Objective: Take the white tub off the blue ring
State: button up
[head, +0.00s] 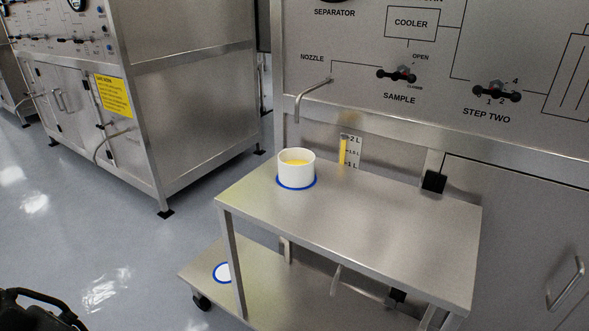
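The white tub (297,174) stands upright on the top shelf of a steel cart, with yellow contents (296,162) showing inside. The blue ring (297,187) shows as a rim around the tub's base on the cart top. The nozzle (309,93), a bent metal tube, hangs from the panel above the tub and apart from it. At the bottom left corner, a black part of my arm or gripper (36,310) shows, well away from the tub. Its fingertips cannot be made out, so its opening is unclear.
The cart top (390,218) is clear to the right of the tub. A white disc with a blue edge (222,272) lies on the lower shelf. A level gauge (348,151) stands behind the tub. A steel cabinet (195,120) is at left; floor between is open.

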aim_at(296, 164)
jog(key=l+u, duration=0.1)
jog(key=u, duration=0.35)
jog(key=l+u, duration=0.15)
jog(key=u, duration=0.3)
jog(key=k+l+u, duration=0.1)
jog(key=l+u, duration=0.15)
jog(key=k+l+u, duration=0.15)
jog(key=l+u, duration=0.15)
jog(key=k+l+u, duration=0.25)
jog(key=l, duration=0.15)
jog(key=k+l+u, duration=0.15)
jog(key=k+l, duration=0.15)
jog(key=l, duration=0.15)
jog(key=k+l+u, duration=0.15)
jog(key=k+l, duration=0.45)
jog(key=l, duration=0.15)
jog(key=k+l, duration=0.25)
jog(key=i+l, duration=0.1)
jog(key=i, duration=0.9)
